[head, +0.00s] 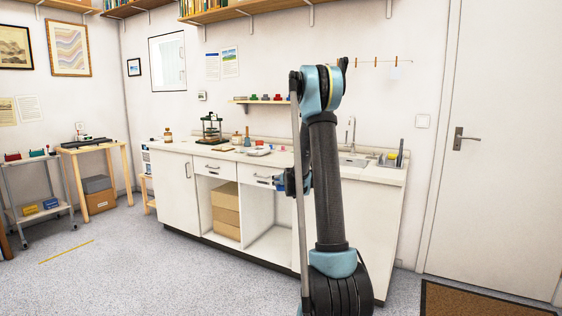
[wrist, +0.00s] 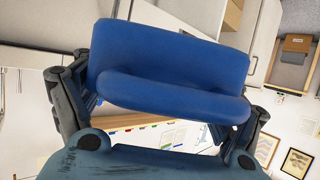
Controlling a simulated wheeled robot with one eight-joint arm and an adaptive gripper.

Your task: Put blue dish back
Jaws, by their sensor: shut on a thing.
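The blue dish (wrist: 175,55) fills the middle of the wrist view, seen close up with a thick rounded edge toward the camera. My gripper (wrist: 165,98) is shut on it, with a dark finger on each side. In the head view my gripper (head: 282,181) shows in part at the left of my arm, in front of the counter's drawers. My arm hides most of it there, and I cannot make out the dish clearly in that view.
A white counter (head: 180,195) carries a dark press (head: 211,128), bottles and a sink (head: 352,161). A small wall shelf (head: 240,101) above it holds small coloured items. Cardboard boxes (head: 226,211) fill one open bay. The floor (head: 130,260) at left is mostly clear; a door (head: 500,140) stands right.

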